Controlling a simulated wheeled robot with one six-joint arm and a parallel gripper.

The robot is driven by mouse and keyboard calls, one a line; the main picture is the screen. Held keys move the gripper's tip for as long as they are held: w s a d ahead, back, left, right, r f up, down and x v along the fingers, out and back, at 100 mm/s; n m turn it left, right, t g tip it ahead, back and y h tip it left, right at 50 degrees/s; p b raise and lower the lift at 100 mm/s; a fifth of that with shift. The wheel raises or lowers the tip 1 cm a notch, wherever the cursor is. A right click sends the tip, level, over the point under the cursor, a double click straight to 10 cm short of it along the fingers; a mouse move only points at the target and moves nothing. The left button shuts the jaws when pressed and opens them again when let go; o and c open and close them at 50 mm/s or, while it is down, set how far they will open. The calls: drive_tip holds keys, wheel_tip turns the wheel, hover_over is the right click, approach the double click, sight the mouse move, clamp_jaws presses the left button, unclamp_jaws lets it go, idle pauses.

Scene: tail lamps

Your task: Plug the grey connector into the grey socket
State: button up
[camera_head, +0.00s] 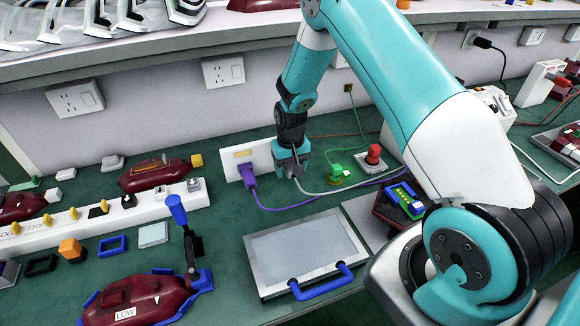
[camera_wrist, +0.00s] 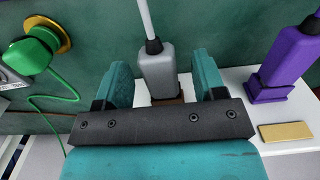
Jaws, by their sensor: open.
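The grey connector (camera_wrist: 158,72) stands between my gripper's two fingers in the wrist view, with its light cable running up from its dark collar. My gripper (camera_wrist: 162,76) is open, with a teal finger on each side of the connector and a visible gap on the right. The connector's lower end is at a small brown piece (camera_wrist: 166,100) by the white socket panel (camera_wrist: 235,76). The grey socket is hidden, and I cannot tell how deep the connector sits. In the head view my gripper (camera_head: 290,160) is at the panel's right end (camera_head: 262,156) and mostly covers the connector.
A purple connector (camera_head: 248,176) is in the same panel, left of my gripper. A green connector (camera_head: 338,170) and a red knob (camera_head: 373,152) are to the right. A grey screen with a blue handle (camera_head: 303,247) lies in front. Loose cables cross the green table.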

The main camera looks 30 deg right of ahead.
drive_tip(key=c, duration=1.1)
drive_tip(key=shift+s+a+p, duration=0.15)
drive_tip(key=shift+s+p, duration=0.05)
drive_tip(key=shift+s, duration=0.55)
drive_tip(key=shift+s+a+p, duration=0.15)
drive_tip(key=shift+s+p, duration=0.05)
drive_tip(key=shift+s, duration=0.5)
drive_tip(key=shift+s, duration=0.1)
drive_tip(key=shift+s+a, duration=0.15)
drive_tip(key=shift+s, duration=0.6)
